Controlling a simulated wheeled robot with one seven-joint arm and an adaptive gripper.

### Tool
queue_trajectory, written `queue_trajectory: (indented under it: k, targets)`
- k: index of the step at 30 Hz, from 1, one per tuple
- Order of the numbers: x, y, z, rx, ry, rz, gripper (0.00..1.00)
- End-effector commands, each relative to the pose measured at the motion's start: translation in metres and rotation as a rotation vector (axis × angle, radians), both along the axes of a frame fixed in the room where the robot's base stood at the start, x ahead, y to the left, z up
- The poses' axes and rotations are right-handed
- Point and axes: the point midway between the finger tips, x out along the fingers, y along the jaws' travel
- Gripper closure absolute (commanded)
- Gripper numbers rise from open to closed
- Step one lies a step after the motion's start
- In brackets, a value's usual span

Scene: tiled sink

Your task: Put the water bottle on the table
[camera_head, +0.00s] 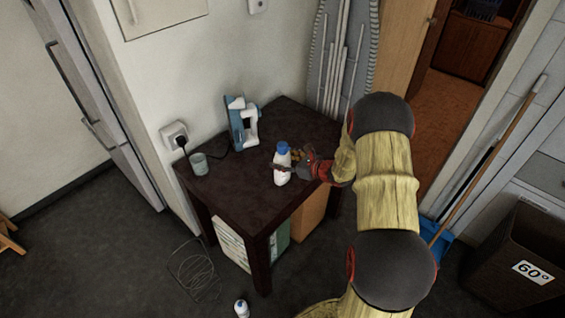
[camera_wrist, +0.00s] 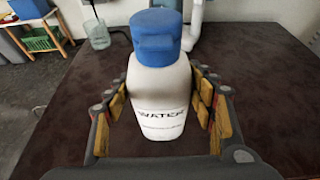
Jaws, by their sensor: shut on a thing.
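The white water bottle (camera_head: 281,172) with a blue cap is at the dark table (camera_head: 238,190), over its right part, and looks upright. In the wrist view the bottle (camera_wrist: 160,95) carries the word WATER and sits between both fingers. My gripper (camera_head: 290,167) reaches it from the right and is shut on it; it also shows in the wrist view (camera_wrist: 160,105). The bottle's base is hidden or too small to tell if it touches the tabletop (camera_wrist: 75,120).
A blue and white iron (camera_head: 242,124) stands at the table's back, near a glass (camera_head: 199,164) at the left corner. Another white bottle (camera_head: 241,309) stands on the floor. The table's front left part is clear.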

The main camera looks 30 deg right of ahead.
Motion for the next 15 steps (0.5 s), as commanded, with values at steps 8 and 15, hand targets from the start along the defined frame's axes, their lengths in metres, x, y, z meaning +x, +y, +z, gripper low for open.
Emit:
queue_trajectory:
  k: [8, 15]
  targets:
    - [0.0013, -0.0009, 0.0023, -0.001, -0.006, 0.000, 1.00]
    - [0.0004, -0.0004, -0.0016, -0.001, -0.002, -0.001, 0.37]
